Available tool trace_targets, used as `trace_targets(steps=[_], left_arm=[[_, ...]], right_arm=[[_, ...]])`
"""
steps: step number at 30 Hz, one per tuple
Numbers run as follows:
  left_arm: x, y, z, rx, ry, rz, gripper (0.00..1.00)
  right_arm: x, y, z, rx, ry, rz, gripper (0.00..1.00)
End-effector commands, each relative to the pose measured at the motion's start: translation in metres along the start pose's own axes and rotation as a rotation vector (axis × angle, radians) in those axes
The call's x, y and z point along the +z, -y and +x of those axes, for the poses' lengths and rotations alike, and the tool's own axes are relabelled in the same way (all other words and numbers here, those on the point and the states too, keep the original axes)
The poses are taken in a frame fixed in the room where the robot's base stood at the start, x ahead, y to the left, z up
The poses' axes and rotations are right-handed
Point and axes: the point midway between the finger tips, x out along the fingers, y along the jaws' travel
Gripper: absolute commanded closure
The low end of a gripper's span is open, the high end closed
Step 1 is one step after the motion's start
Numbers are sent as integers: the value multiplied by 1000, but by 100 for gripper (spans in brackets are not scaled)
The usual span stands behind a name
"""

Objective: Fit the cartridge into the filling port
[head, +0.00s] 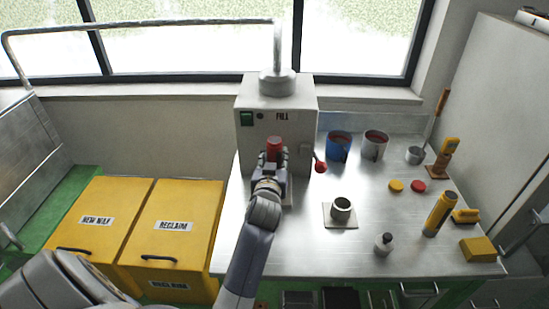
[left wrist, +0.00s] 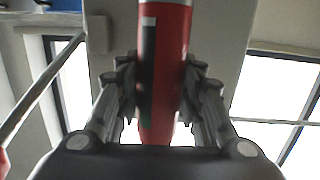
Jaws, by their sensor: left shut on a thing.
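The red cartridge (left wrist: 172,60) with a dark and pale label is held between the fingers of my left gripper (left wrist: 160,95), which is shut on it. In the head view the cartridge's red top (head: 274,143) shows above my left gripper (head: 271,170), in front of the grey filling machine (head: 295,95) marked FILL. The filling port is hidden behind the gripper and cartridge, so I cannot tell whether the cartridge touches it. My right gripper is not in view.
A red-knobbed lever (head: 320,167) sticks out at the machine's right. On the steel table (head: 300,250) stand a blue pot (head: 339,146), a grey pot (head: 375,145), a dark cup on a pad (head: 341,209), a small bottle (head: 383,244) and yellow tools. Yellow bins (head: 172,230) stand left.

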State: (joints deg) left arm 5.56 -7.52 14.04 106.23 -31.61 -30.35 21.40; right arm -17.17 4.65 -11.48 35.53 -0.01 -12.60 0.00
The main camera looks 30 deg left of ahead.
Motion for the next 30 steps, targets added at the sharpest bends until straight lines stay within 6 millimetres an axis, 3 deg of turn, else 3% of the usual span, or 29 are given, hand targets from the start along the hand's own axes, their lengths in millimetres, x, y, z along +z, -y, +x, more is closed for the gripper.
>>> trace_targets(steps=[30], left_arm=[[26,0,4,0,-1,0,95]], right_arm=[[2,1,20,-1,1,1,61]])
